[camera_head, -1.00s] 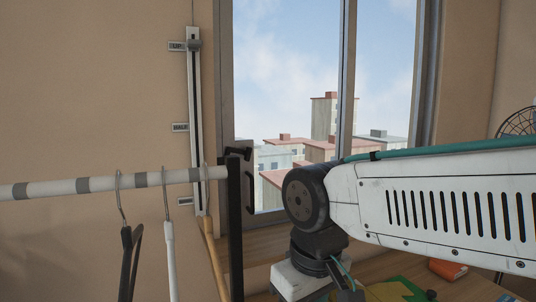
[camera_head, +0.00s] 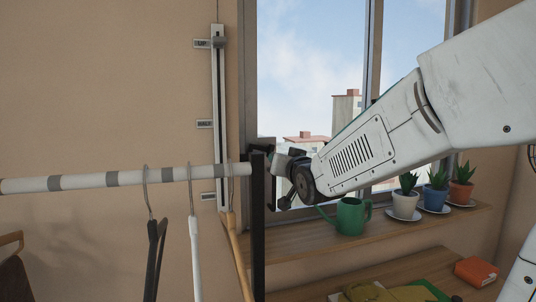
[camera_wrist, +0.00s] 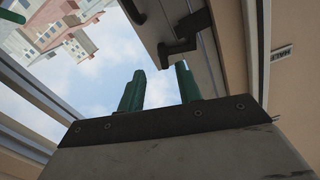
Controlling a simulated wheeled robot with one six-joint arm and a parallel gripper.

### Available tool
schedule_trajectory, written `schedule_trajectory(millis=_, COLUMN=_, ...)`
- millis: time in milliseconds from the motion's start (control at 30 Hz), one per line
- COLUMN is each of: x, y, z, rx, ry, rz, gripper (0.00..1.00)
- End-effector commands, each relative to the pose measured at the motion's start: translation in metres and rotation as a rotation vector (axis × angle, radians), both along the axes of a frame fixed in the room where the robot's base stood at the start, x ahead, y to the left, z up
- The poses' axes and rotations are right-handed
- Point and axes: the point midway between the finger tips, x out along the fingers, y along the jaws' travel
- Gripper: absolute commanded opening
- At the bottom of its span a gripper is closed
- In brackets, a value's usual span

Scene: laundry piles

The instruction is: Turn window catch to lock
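The window catch (camera_wrist: 178,46) is a black lever on the grey window frame (camera_wrist: 207,60). In the wrist view it lies just beyond my fingertips, nearer the right finger. My gripper (camera_wrist: 159,76) shows two green fingers spread apart with nothing between them. I see no clear contact with the catch. Another black fitting (camera_wrist: 133,10) is at the top edge of the wrist view, partly cut off. In the head view a dark part of the catch (camera_head: 262,144) shows above the rail's post, and my wrist hides much of that area.
A clothes rail (camera_head: 130,178) with hangers and a black post (camera_head: 258,225) stands in front of the window's left edge. A green watering can (camera_head: 350,216) and potted plants (camera_head: 405,203) line the sill. A slider track (camera_head: 219,120) is on the wall.

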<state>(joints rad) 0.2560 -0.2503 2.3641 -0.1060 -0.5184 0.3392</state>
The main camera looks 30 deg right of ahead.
Motion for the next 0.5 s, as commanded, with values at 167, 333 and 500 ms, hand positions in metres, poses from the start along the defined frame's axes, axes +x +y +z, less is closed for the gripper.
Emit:
schedule_trajectory(millis=167, x=0.013, y=-0.001, z=0.006, rx=0.002, ry=-0.029, rz=0.004, gripper=0.35)
schedule_trajectory(millis=333, x=0.040, y=-0.006, z=0.005, rx=0.002, ry=-0.027, rz=0.005, gripper=0.35)
schedule_trajectory(millis=500, x=0.063, y=-0.011, z=0.006, rx=0.003, ry=-0.028, rz=0.004, gripper=0.35)
